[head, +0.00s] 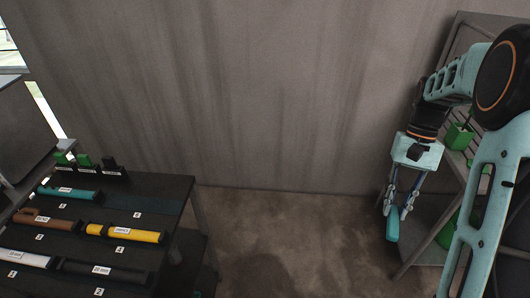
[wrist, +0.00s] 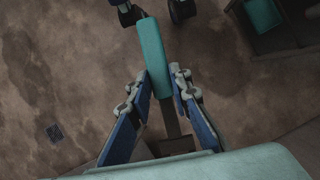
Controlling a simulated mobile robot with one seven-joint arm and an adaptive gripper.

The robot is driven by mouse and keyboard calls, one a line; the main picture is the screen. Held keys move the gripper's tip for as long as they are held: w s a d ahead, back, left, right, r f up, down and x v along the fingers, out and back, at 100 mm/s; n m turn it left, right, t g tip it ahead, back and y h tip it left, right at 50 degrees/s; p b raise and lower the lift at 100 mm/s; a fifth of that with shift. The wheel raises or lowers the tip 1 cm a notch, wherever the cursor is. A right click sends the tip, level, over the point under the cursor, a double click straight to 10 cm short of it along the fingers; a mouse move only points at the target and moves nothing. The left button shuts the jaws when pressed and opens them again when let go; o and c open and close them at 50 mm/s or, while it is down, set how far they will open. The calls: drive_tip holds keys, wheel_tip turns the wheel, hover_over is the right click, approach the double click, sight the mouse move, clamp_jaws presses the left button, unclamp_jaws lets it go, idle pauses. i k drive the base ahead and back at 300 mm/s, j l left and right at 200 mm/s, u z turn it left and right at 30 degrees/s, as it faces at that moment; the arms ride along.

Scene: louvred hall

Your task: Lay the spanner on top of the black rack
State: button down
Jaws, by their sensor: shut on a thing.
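My gripper (head: 397,207) points down at the right of the head view, shut on a teal bar-shaped tool, which I take to be the spanner (head: 392,226). In the wrist view the spanner (wrist: 152,55) extends out between the fingers (wrist: 162,88), with a darker narrow part behind it. It hangs in the air, clear of the table; its jaw shape cannot be made out. The black rack is probably the dark stand (head: 150,200) at the left of the head view, though I cannot tell for sure.
On the dark stand lie teal (head: 70,193), brown (head: 47,220), yellow (head: 125,232), white (head: 27,259) and black (head: 104,272) labelled pieces. Green-topped blocks (head: 85,161) stand at its back. A metal shelf with a green bin (head: 458,135) is at right. Bare floor (head: 290,240) lies between.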

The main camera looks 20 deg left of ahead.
sight(161, 183)
drive_tip(key=i+u, duration=0.65)
drive_tip(key=u, duration=0.15)
drive_tip(key=i+u, duration=0.3)
drive_tip(key=u, duration=0.15)
drive_tip(key=i+u, duration=0.25)
drive_tip(key=u, duration=0.2)
drive_tip(key=i+u, duration=0.5)
drive_tip(key=u, duration=0.2)
